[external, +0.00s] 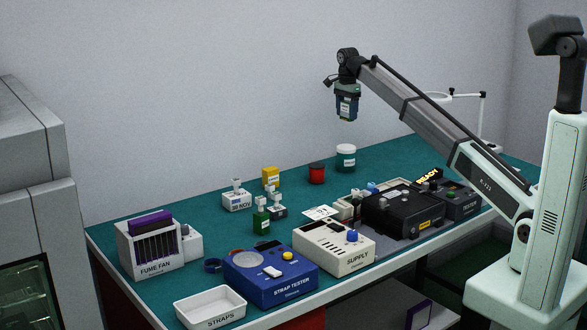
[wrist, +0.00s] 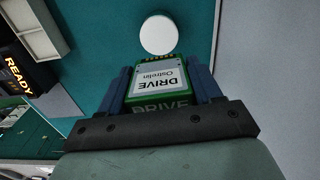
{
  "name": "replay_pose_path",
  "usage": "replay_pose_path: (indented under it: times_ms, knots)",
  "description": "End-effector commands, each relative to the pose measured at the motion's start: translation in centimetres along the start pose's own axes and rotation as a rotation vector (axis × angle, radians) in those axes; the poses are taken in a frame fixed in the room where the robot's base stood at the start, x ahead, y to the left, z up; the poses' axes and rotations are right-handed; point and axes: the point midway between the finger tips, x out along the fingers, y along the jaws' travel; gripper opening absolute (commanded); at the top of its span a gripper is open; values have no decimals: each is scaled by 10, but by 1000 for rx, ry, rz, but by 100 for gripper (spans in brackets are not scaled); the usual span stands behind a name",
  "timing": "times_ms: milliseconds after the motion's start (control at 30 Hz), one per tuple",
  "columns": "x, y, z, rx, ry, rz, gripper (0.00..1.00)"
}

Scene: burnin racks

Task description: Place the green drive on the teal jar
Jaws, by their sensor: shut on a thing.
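My gripper (external: 347,104) is shut on the green drive (wrist: 157,84), which has a white label reading DRIVE and gold contacts at its end. In the external view the drive is mostly covered by the fingers, high above the table. The teal jar (external: 346,161) stands upright at the back of the table, with a white lid and pale label. In the external view the jar is below my gripper, with a wide gap between them.
A red jar (external: 316,173) stands left of the teal jar. A yellow block (external: 270,177), a green labelled item (external: 261,221) and small grey fixtures are further left. The supply box (external: 333,247), strap tester (external: 271,274) and black tester unit (external: 403,210) line the front.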

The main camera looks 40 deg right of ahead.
Motion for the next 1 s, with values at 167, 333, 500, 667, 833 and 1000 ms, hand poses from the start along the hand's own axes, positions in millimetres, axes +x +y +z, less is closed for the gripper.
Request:
replay_pose_path:
  times_ms: [167,333,500,667,833,1000]
  knots:
    - [5,2,0,45,0,0,31]
    - [26,3,0,49,0,1,31]
    - [54,3,0,48,0,0,31]
    - [66,3,0,47,0,0,31]
    - [83,3,0,47,0,0,31]
    - [100,3,0,46,0,-1,31]
